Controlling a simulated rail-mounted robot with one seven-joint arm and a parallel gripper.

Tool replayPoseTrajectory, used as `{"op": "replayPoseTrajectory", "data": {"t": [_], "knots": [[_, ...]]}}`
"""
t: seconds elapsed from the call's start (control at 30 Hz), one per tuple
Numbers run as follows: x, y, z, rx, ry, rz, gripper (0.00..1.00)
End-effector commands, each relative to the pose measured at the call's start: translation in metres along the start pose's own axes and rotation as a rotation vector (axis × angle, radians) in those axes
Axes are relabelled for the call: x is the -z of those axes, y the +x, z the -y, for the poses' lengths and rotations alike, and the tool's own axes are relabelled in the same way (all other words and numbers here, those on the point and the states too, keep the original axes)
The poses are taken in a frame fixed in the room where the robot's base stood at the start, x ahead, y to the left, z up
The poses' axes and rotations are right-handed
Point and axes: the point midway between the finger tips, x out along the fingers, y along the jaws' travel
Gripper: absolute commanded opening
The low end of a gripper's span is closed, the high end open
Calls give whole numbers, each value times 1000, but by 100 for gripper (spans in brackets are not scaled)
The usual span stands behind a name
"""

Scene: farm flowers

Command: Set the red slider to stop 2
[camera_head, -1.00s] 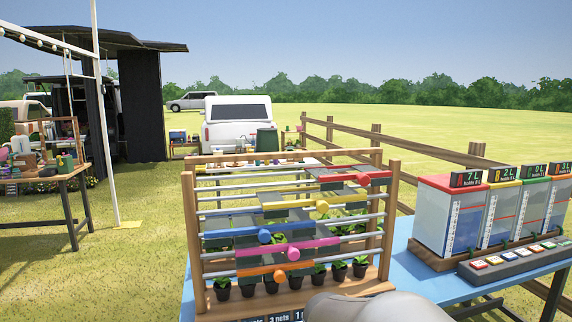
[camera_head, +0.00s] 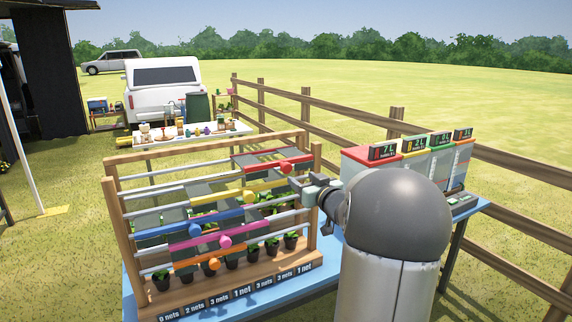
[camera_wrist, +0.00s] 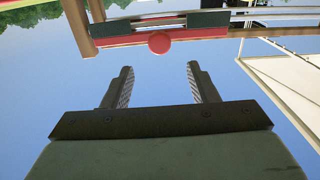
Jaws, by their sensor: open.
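The red slider (camera_head: 270,160) is a red bar with a round red knob on the top rail of the wooden rack (camera_head: 112,215). It sits toward the rack's right end in the head view. In the wrist view the red slider (camera_wrist: 190,34) and its knob lie beyond my fingertips. My gripper (camera_head: 306,183) is beside the rack's right post, near the red knob; the head view shows it small and partly behind my arm. In the wrist view my gripper (camera_wrist: 160,75) is open and empty, its fingers apart, with a gap to the knob. I cannot read stop numbers on the red rail.
Yellow (camera_head: 235,193), blue (camera_head: 180,228), pink (camera_head: 200,240) and orange (camera_head: 197,262) sliders sit on lower rails. Potted plants (camera_head: 250,252) and net labels (camera_head: 243,291) line the rack's base. Coloured tanks (camera_head: 416,165) stand behind my arm on the blue table (camera_head: 133,303). A wooden fence runs behind.

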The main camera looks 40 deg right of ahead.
Motion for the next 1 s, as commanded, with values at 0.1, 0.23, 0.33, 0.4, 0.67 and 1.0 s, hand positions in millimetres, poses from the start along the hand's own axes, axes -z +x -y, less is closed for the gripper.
{"op": "replayPoseTrajectory", "data": {"t": [0.1, 0.23, 0.33, 0.4, 0.67, 1.0], "knots": [[2, 28, 0, 2, 3, 1, 53], [2, 56, 0, 1, 3, 1, 53], [2, 75, 0, 1, 2, 1, 53], [2, 86, 0, 0, 2, 0, 53], [1, 108, 0, -1, 0, 1, 53], [0, 110, 0, -2, 0, 1, 39]]}}
